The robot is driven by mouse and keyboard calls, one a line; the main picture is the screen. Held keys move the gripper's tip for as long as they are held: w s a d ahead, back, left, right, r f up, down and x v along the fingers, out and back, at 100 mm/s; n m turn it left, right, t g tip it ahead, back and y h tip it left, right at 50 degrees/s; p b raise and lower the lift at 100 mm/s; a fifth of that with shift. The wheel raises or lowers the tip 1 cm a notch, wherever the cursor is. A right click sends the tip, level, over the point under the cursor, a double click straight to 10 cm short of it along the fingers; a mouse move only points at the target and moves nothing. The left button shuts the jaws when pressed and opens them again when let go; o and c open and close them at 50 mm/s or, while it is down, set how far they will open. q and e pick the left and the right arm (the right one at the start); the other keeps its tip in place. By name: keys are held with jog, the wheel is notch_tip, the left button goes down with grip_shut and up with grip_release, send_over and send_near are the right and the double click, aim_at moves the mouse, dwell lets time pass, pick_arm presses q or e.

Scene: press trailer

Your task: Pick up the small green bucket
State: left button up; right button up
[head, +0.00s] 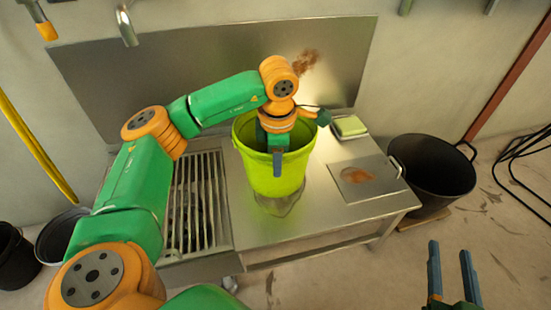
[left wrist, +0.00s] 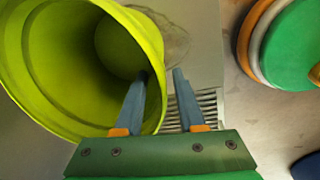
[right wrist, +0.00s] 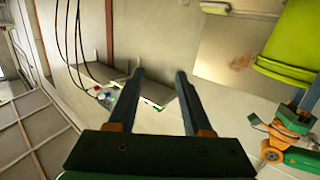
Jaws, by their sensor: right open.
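I see no clear grip on the wall; the fingertips' contact is partly hidden. My right gripper (head: 453,272) is open and empty, away from the table at the lower right. Its fingers (right wrist: 160,72) also show apart in the right wrist view.
The steel table (head: 330,212) has a slatted grate (head: 199,205) at its left. Cables (head: 522,160) hang at the right wall.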

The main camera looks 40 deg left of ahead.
pick_arm(q)
notch_tip(320, 180, down, 3)
jog(key=shift+a+r+b, duration=0.1)
jog(key=shift+a+b, duration=0.05)
jog(key=shift+b, duration=0.4)
grip_shut()
pick_arm(e)
notch_tip(320, 180, up, 9)
jog(key=s+a+t+y, duration=0.1)
jog(key=t+y, duration=0.1)
jog(key=t, duration=0.3)
jog(key=shift+s+n, duration=0.15)
jog(key=shift+n, duration=0.15)
